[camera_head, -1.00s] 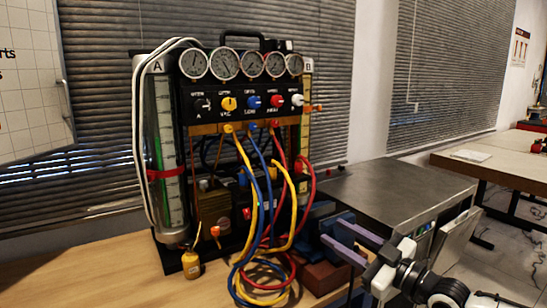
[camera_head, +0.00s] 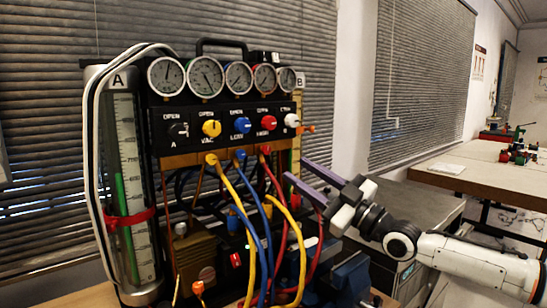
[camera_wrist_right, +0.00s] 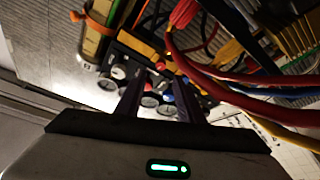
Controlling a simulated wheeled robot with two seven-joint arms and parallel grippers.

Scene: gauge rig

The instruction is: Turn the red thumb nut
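Two red parts could be the red thumb nut, and I cannot tell which is meant. One is the red knob (camera_head: 269,123) in the row on the gauge rig's front panel. The other is the red clamp band (camera_head: 130,218) around the left tube marked A. My right gripper (camera_head: 297,171) has two purple fingers spread apart with nothing visible between them. It is right of the hoses, below the panel's right end. In the right wrist view, its dark fingers (camera_wrist_right: 158,90) stand apart before the gauges. My left gripper is out of view.
Red, blue and yellow hoses (camera_head: 285,235) hang in front of the rig, close to the right gripper. An orange handle (camera_head: 304,128) sticks out at the right tube. A grey cabinet top (camera_head: 415,203) is behind the right arm. Pressure gauges (camera_head: 205,77) line the rig's top.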

